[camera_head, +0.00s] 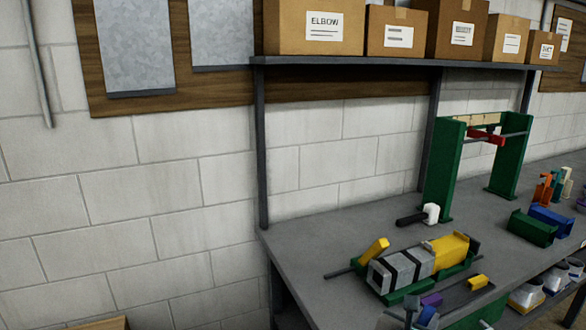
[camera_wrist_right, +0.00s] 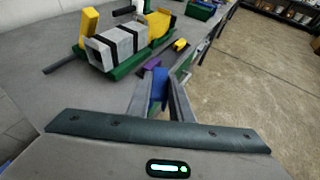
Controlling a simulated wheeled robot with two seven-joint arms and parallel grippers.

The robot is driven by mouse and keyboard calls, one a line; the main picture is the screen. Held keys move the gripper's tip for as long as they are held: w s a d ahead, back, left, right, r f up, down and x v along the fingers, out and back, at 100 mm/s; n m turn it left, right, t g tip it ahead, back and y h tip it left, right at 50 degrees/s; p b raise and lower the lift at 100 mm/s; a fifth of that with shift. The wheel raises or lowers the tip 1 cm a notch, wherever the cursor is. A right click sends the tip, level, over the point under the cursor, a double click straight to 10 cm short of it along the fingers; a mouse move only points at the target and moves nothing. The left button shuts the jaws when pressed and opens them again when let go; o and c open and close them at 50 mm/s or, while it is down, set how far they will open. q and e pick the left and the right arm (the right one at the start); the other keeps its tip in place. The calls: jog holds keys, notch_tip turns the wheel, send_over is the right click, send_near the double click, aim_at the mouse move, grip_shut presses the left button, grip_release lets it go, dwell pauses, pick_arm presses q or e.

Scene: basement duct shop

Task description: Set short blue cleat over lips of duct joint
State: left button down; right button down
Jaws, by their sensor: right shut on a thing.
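The grey duct (camera_head: 408,266) with dark bands lies in a green cradle (camera_head: 392,297) on the bench; it also shows in the right wrist view (camera_wrist_right: 103,52). I cannot make out the joint's lips clearly. My right gripper (camera_wrist_right: 160,98) is shut on the short blue cleat (camera_wrist_right: 159,83), which stands between its fingers. In the head view the blue cleat (camera_head: 427,316) shows at the bottom edge, in front of the duct and apart from it. Most of the right gripper (camera_head: 421,318) is cut off there. My left gripper is not in view.
A purple piece (camera_head: 432,299) lies near the cleat. Yellow blocks (camera_head: 374,250) flank the duct. A white-headed mallet (camera_head: 430,212) lies behind it. A green stand (camera_head: 442,170) rises at the back, and green and blue holders (camera_head: 550,220) stand right.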

jog(key=s+a+n+t+y, duration=0.1)
jog(key=s+a+n, duration=0.1)
jog(key=s+a, duration=0.6)
jog(key=shift+s+a+f+y, duration=0.15)
jog(key=shift+s+a+y, duration=0.05)
jog(key=shift+s+y, duration=0.25)
jog(key=shift+a+t, duration=0.1)
jog(key=shift+t, duration=0.2)
